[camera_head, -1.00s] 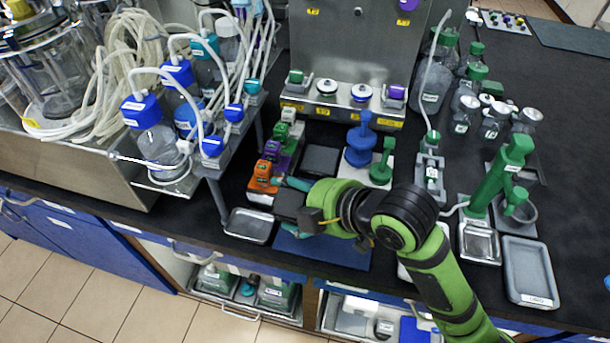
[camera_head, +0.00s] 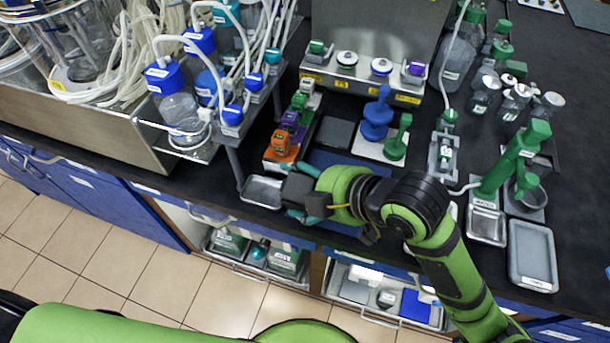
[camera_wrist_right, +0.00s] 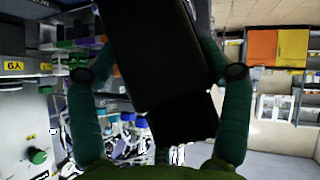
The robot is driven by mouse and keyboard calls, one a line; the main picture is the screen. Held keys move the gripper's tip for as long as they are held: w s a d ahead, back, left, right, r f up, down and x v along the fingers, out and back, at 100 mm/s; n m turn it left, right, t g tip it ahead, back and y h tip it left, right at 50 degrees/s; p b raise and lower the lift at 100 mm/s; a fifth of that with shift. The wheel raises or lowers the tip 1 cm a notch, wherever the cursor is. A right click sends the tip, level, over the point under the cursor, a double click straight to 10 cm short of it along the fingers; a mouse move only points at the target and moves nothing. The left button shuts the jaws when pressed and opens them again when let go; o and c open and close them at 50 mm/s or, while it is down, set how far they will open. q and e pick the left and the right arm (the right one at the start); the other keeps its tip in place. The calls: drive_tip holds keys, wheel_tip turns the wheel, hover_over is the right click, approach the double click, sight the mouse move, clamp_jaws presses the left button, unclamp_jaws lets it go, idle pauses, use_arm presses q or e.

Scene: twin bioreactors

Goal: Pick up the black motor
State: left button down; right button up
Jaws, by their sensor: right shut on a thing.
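The black motor (camera_head: 298,190) is a dark block between the teal fingers of my right gripper (camera_head: 306,193) in the head view. It sits just right of the small metal tray, near the bench's front edge. In the right wrist view the black motor (camera_wrist_right: 155,60) is a large, dark, tilted shape. The two fingers of my right gripper (camera_wrist_right: 165,74) lie on either side of it and are shut on it. The dark picture hides its finer detail. My left gripper is not in view.
A row of orange (camera_head: 282,145), purple and green blocks stands behind the small metal tray (camera_head: 262,192). Blue and green stands (camera_head: 377,117) are behind my right arm. A bottle rack (camera_head: 185,140) is to the left. Grey trays (camera_head: 533,255) lie to the right.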

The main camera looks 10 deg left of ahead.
drive_tip(key=g+p, duration=0.1)
drive_tip(key=p, duration=0.2)
drive_tip(key=m+g+p, duration=0.1)
drive_tip(key=g+p, duration=0.1)
drive_tip(key=p, duration=0.1)
drive_tip(key=shift+r+m, duration=0.3)
drive_tip(key=shift+r, duration=0.1)
drive_tip(key=shift+f+y+p, duration=0.15)
drive_tip(key=shift+y+p, duration=0.15)
drive_tip(key=shift+f, duration=0.1)
drive_tip(key=shift+s, duration=0.1)
